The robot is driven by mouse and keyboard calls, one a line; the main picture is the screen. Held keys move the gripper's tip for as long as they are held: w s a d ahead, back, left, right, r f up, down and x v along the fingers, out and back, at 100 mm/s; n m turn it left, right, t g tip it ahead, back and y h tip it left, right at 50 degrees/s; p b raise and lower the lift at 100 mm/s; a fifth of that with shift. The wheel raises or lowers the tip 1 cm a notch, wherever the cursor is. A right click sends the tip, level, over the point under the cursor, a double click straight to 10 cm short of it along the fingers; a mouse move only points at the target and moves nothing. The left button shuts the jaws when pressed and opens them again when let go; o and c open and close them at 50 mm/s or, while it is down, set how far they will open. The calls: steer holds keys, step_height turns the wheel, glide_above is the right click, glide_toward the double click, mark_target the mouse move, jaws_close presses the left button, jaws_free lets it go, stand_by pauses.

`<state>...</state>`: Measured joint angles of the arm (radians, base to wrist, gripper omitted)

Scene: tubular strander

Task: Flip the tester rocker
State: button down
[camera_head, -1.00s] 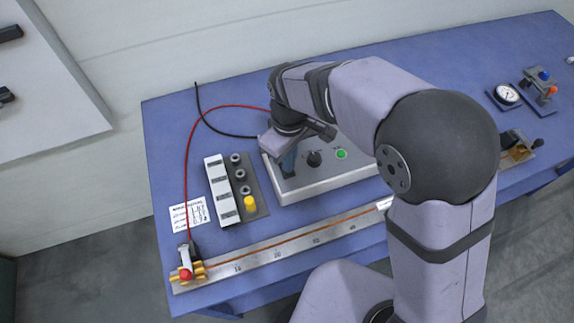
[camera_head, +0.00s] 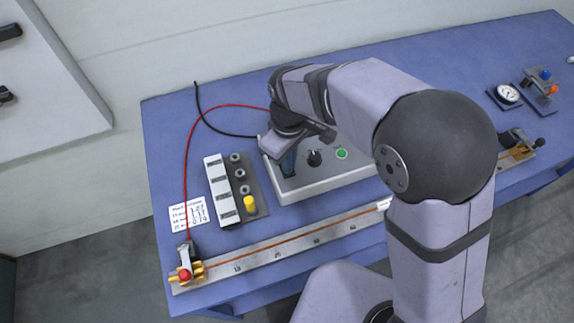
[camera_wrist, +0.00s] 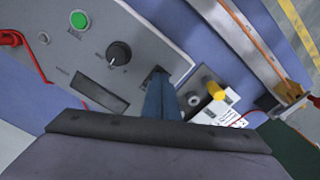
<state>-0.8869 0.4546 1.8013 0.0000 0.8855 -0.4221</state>
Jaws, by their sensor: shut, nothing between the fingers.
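The tester is a light grey box (camera_head: 330,184) on the blue table, with a black knob (camera_head: 314,158) and a green button (camera_head: 341,154) on its top. In the wrist view, the tester panel (camera_wrist: 150,28) shows the same knob (camera_wrist: 119,53) and button (camera_wrist: 78,19). A small dark part, which looks like the rocker (camera_wrist: 153,73), lies at my fingertips and is partly covered by them. My gripper (camera_head: 288,172) is shut and empty, its blue fingers pointing down onto the left part of the panel. I cannot tell whether they touch the rocker or which way it is tipped.
A block with a yellow cap (camera_head: 250,203) and a white strip (camera_head: 220,190) stand left of the tester. A ruler rail (camera_head: 285,241) runs in front. Red (camera_head: 188,155) and black (camera_head: 215,129) leads lie behind and left. A gauge (camera_head: 507,94) sits far right.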

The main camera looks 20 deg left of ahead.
steer(key=shift+f, duration=0.35)
steer(key=shift+d+r, duration=0.1)
step_height(320, 180, up, 7)
steer(key=p, duration=0.6)
stand_by(0.5)
stand_by(0.5)
steer(key=shift+w+a+m, duration=0.1)
steer(key=shift+a+m, duration=0.1)
steer(key=shift+m, duration=0.3)
steer(key=shift+f+m, duration=0.3)
steer(key=shift+m, duration=0.2)
steer(key=s+d+f+m+h, duration=0.1)
steer(key=s+d+f+m, duration=0.1)
steer(key=s+d+f, duration=0.3)
steer(key=d+r+m, duration=0.1)
steer(key=d+m, duration=0.2)
steer(key=d, duration=0.6)
steer(key=d+r+m+b, duration=0.1)
steer(key=d+m, duration=0.3)
steer(key=d, duration=0.5)
steer(key=d+r+m+y, duration=0.1)
steer(key=d+m, duration=0.3)
steer(key=d, duration=0.5)
steer(key=shift+w+d+r, duration=0.15)
steer(key=shift+d+r, duration=0.25)
steer(key=shift+r, duration=0.35)
